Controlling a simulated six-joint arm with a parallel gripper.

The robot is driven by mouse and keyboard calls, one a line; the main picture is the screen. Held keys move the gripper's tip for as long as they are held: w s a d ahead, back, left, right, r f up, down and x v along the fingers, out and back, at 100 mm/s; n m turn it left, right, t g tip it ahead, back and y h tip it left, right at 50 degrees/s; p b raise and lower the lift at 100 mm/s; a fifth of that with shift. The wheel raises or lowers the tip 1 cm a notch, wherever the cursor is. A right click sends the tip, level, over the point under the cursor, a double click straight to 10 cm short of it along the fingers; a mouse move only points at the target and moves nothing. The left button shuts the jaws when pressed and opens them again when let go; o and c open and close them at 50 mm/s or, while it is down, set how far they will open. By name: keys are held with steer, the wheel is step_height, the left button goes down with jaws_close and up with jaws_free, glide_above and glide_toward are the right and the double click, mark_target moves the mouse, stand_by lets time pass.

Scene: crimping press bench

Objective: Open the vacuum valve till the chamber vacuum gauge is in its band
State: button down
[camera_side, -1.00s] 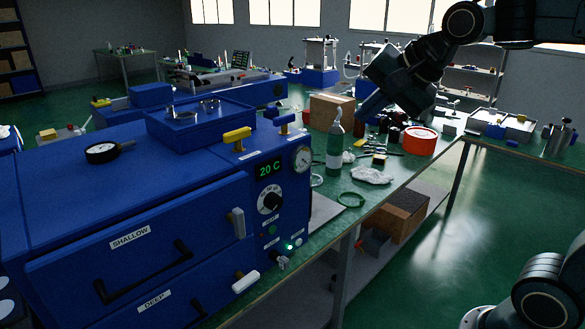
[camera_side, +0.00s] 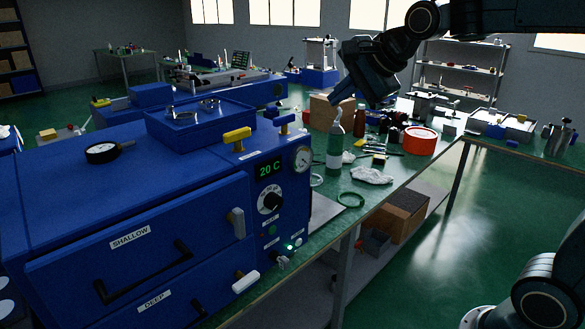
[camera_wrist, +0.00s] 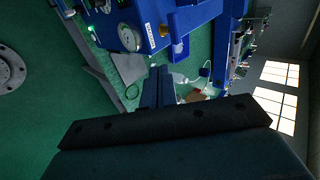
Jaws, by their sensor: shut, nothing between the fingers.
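The blue chamber cabinet (camera_side: 110,205) fills the left of the side view. Its round white-faced gauge (camera_side: 302,158) is on the right of the front panel and also shows in the wrist view (camera_wrist: 127,38); its needle is too small to read. A yellow T-shaped handle (camera_side: 237,136) and a blue T-shaped handle (camera_side: 284,121) stand on top edge above the panel.
A cardboard box (camera_side: 322,112), a red tin (camera_side: 420,141) and a white cloth (camera_side: 371,175) lie behind and right. A temperature display (camera_side: 268,169) and dial (camera_side: 270,200) are on the panel.

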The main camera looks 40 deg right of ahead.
mark_target(294, 117)
steer(key=x, duration=0.9)
steer(key=shift+w+r, duration=0.15)
steer(key=shift+w, duration=1.6)
steer(key=shift+w+d+n+y, duration=0.15)
steer(key=shift+d+n+y, duration=0.15)
steer(key=shift+n+y, duration=0.4)
steer(key=shift+w+d+n+y, duration=0.15)
steer(key=shift+d+n+y, duration=0.1)
steer(key=shift+n+y, duration=0.4)
steer(key=shift+w+d+n+g, duration=0.15)
steer(key=shift+n+g, duration=0.15)
steer(key=shift+n, duration=0.25)
steer(key=shift+w+d+n+g+y, duration=0.15)
steer(key=shift+w+n+g+y, duration=0.15)
steer(key=shift+n+y, duration=0.5)
steer(key=shift+w+d+n+g+y, duration=0.15)
steer(key=shift+n+g+y, duration=0.35)
steer(key=shift+n, duration=0.5)
steer(key=shift+w+d+n+g+y, duration=0.15)
steer(key=shift+w+n+g+y, duration=0.15)
steer(key=shift+n+y, duration=0.55)
steer(key=shift+w+d, duration=0.1)
steer(key=shift+w, duration=1)
